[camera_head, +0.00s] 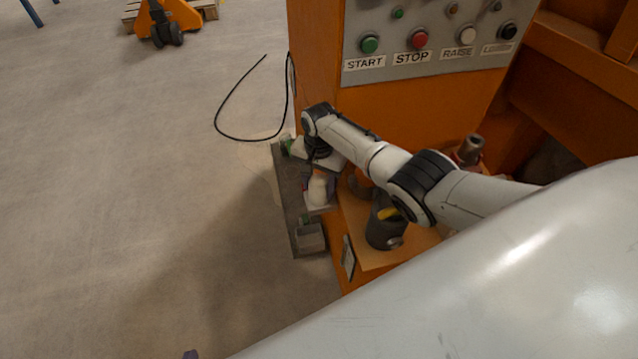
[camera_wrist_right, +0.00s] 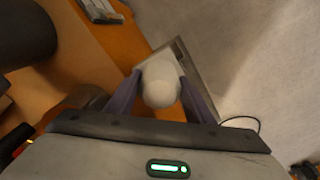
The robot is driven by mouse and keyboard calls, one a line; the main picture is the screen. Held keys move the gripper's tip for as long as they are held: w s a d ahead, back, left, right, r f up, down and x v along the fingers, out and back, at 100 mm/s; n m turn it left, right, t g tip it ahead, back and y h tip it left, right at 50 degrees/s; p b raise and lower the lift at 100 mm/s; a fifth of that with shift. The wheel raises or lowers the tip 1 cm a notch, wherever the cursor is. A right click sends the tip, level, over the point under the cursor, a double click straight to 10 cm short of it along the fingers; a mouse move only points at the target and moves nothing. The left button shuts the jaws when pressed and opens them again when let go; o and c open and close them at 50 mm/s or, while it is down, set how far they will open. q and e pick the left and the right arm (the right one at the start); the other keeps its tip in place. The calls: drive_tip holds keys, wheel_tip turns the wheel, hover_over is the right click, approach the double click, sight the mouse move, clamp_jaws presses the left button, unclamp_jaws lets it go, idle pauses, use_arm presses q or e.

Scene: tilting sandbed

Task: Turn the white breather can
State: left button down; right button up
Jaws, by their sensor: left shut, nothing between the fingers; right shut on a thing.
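The white breather can (camera_head: 318,188) stands on the narrow grey ledge beside the orange machine. In the right wrist view the white can (camera_wrist_right: 161,82) shows its rounded top between two purple fingers. My right gripper (camera_head: 320,172) reaches down over it and is shut on it; in the wrist view the fingers (camera_wrist_right: 160,95) press on both sides. Only a small purple tip of my left gripper (camera_head: 190,354) shows at the bottom edge of the head view, over the floor, far from the can.
A dark cup (camera_head: 384,228) with something yellow in it stands on the wooden shelf (camera_head: 375,258) right of the can. A grey box (camera_head: 310,238) sits on the ledge's near end. The button panel (camera_head: 432,45) is behind. A black cable lies on open floor at left.

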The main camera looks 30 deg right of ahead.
idle(0.5)
drive_tip(key=o, duration=1.1)
use_arm(q)
drive_tip(key=shift+r, duration=0.15)
